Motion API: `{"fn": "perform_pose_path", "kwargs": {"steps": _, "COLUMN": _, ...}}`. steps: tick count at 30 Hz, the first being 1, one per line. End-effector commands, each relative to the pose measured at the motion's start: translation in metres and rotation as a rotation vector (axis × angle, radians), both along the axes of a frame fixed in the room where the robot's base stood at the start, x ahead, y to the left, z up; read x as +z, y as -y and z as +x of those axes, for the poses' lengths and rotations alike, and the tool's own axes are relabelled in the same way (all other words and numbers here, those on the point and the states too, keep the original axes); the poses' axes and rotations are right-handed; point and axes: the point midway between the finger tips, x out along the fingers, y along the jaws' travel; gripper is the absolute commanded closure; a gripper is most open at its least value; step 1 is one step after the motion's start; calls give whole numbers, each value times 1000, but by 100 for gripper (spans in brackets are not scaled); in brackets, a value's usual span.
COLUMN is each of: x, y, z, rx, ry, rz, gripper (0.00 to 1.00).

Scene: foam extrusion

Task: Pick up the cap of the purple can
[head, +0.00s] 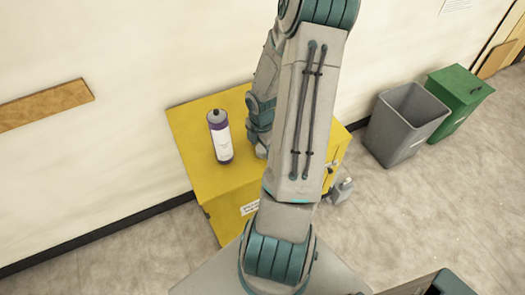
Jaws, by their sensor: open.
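The purple can (221,143) stands upright on the left part of the yellow cabinet's top. It has a white label around its middle. Its cap (217,115) is a small grey piece with a dark top, seated on the can's upper end. My arm rises in front of the cabinet, bends at the top of the picture and comes down behind its own front link. My wrist is just right of the can, apart from it in the picture. My gripper's fingers cannot be made out; my front link hides that area.
The yellow cabinet (190,120) stands against the wall, and my arm covers its middle. A small grey object (341,191), unclear, shows at its right side. A grey bin (395,130) and a green bin (460,88) stand further right. The cabinet top around the can is clear.

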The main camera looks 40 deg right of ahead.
Motion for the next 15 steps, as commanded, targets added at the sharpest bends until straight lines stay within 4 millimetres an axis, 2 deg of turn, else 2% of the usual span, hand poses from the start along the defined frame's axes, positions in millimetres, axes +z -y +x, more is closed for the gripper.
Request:
{"fn": "perform_pose_path", "kwargs": {"steps": 3, "x": -9, "y": 0, "z": 0, "rx": 2, "ry": -1, "rz": 0, "gripper": 33}}
{"fn": "perform_pose_path", "kwargs": {"steps": 9, "x": -9, "y": 0, "z": 0, "rx": 1, "ry": 0, "rz": -1, "gripper": 33}}
{"fn": "perform_pose_path", "kwargs": {"steps": 10, "x": -9, "y": 0, "z": 0, "rx": 1, "ry": 0, "rz": -1, "gripper": 35}}
{"fn": "perform_pose_path", "kwargs": {"steps": 15, "x": -8, "y": 0, "z": 0, "rx": 1, "ry": 0, "rz": -1, "gripper": 80}}
